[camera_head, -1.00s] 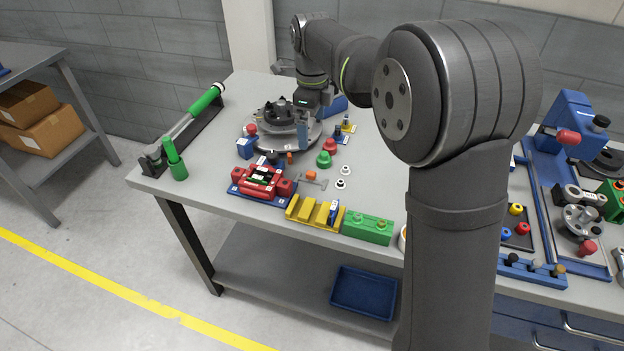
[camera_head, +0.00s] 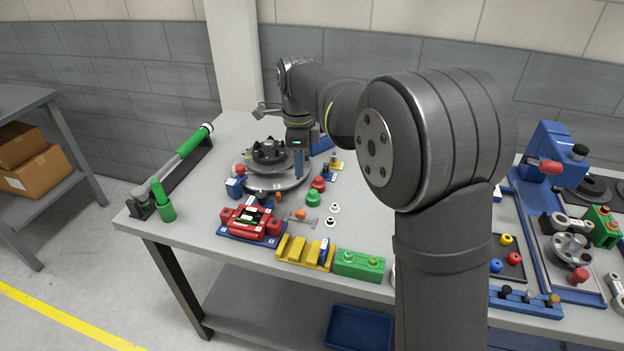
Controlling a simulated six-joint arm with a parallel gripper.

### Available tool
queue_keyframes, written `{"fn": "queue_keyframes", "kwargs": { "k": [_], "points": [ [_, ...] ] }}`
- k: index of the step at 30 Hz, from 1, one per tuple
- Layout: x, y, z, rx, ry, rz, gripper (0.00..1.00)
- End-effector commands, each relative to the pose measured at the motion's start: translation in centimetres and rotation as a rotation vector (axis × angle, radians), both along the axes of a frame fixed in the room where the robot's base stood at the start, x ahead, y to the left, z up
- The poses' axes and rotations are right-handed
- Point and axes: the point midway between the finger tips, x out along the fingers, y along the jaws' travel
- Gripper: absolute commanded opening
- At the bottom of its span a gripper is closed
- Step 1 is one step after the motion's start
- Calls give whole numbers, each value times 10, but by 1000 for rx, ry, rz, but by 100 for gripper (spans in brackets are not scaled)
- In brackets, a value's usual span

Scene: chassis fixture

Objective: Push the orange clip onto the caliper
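A small orange piece (camera_head: 300,213), which looks like the clip, lies on the table beside a small grey T-shaped part. The red caliper (camera_head: 252,220) sits on a blue base near the table's front edge, left of the orange piece. My gripper (camera_head: 298,172) points down beside the round grey turntable, behind the orange piece and apart from it. Its fingers are small and partly merged with a blue-grey shape, so I cannot tell whether they are open or hold anything. A second small orange-brown spot (camera_head: 278,195) shows behind the caliper; its identity is unclear.
The turntable (camera_head: 245,172) bears a dark hub. Red (camera_head: 318,184) and green (camera_head: 313,199) knobs stand to its right. A yellow block (camera_head: 296,249) and a green block (camera_head: 358,265) line the front edge. A green-handled tool (camera_head: 194,141) lies at left.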

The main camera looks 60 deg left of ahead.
Motion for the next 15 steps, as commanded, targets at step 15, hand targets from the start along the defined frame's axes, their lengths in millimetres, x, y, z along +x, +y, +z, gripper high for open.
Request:
{"fn": "queue_keyframes", "kwargs": {
  "k": [15],
  "points": [
    [-1,1,-28,-2,0,1066,27]
  ]
}}
